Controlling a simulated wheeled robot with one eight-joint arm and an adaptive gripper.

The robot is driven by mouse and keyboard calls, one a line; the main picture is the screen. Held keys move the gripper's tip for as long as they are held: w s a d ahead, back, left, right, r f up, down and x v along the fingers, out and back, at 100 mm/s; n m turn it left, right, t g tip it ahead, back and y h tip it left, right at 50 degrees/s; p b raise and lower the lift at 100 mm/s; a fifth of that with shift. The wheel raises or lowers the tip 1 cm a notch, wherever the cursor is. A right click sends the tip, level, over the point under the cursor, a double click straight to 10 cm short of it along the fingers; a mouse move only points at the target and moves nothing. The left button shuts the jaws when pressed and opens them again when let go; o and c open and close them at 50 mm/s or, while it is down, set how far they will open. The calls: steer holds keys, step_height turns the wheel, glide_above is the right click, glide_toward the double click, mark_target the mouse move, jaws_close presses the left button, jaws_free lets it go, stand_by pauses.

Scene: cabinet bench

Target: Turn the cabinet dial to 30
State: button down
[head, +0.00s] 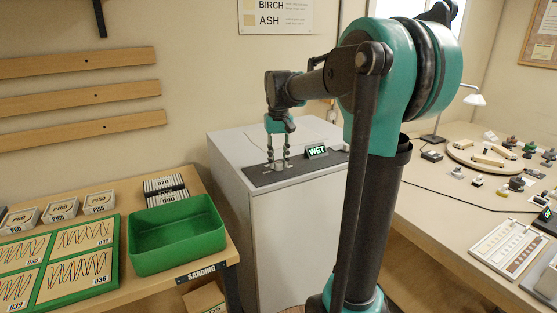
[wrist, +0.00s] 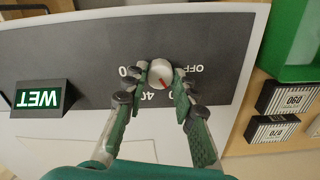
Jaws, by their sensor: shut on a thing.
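The cabinet dial (wrist: 160,73) is a round pale knob with a red mark, set in a dark panel (wrist: 85,50) on the white cabinet (head: 290,215). My gripper (wrist: 161,80) is shut on the dial, one finger at each side, in the wrist view. In the head view my gripper (head: 278,165) points down onto the panel, and the dial is hard to make out. In the wrist view the scale is upside down: OFF is at the right, part of a 40 below. Other numbers are partly hidden by the fingers. The red mark points down and slightly right, near the 40.
A lit WET sign (head: 316,151) stands on the panel beside my gripper. A green bin (head: 178,235) and black-and-white boxes (head: 166,189) sit on the left bench. A right-hand table (head: 440,195) holds many small items.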

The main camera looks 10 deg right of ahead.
mark_target(279, 163)
steer(key=c, duration=1.2)
jaws_free()
step_height(279, 163, up, 12)
